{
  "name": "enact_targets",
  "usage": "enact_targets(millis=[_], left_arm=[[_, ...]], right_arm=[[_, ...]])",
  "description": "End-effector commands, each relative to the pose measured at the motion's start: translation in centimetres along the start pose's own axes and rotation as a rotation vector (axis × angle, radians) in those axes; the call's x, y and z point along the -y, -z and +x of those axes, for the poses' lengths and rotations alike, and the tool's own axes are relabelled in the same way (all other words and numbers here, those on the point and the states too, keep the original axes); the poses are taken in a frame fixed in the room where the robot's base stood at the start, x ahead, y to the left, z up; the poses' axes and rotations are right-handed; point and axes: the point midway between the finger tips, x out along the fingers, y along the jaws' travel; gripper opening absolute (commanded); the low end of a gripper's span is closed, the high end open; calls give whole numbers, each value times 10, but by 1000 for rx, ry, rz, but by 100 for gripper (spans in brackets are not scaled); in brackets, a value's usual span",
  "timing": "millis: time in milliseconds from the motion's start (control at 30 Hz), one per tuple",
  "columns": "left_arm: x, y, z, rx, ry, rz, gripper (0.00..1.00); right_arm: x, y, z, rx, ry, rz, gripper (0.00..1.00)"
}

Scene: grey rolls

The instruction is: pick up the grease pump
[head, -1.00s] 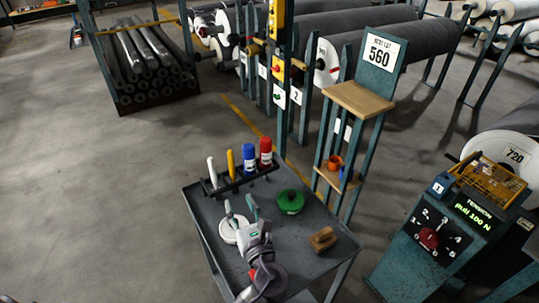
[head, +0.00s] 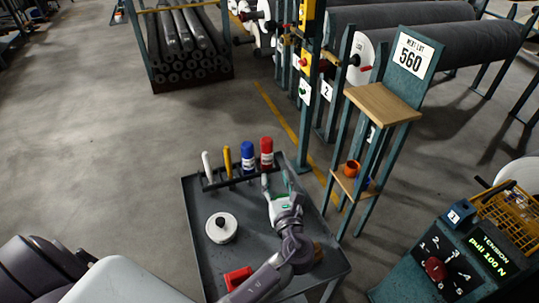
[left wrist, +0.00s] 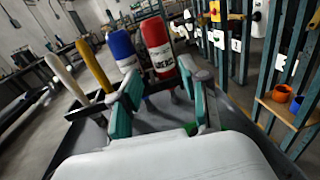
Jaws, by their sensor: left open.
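A dark rack (head: 230,182) on the cart's far edge holds a white stick (head: 207,165), a yellow stick (head: 228,162), a blue bottle (head: 248,158) and a red bottle (head: 266,154), all upright. The red bottle (left wrist: 157,47) has a white label with dark print that is hard to read; I cannot tell for sure which piece is the grease pump. My left gripper (head: 277,184) is open and empty, just in front of the red bottle. In the left wrist view its fingers (left wrist: 160,84) stand apart, with the red bottle beyond them. My right gripper is out of view.
The grey cart (head: 205,265) also carries a white disc (head: 221,228) with a black knob and a red piece (head: 237,278). A stand with a wooden top (head: 383,103) rises close right of the cart. The tension console (head: 440,262) is further right.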

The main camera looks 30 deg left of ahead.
Motion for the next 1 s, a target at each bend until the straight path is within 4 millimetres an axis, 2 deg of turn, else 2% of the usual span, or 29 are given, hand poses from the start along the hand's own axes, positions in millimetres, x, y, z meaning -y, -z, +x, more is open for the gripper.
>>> enact_targets(millis=[100, 200, 433, 700, 1000], left_arm=[[0, -2, 24, 2, -1, 1, 45], [0, -1, 36, 2, -1, 1, 45], [-1, 0, 53, 2, -1, 1, 45], [-2, 3, 91, 0, -1, 2, 45], [-2, 4, 96, -1, -1, 1, 45]], right_arm=[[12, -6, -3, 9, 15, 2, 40], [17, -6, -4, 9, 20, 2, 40], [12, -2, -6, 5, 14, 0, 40], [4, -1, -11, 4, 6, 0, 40], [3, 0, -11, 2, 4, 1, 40]])
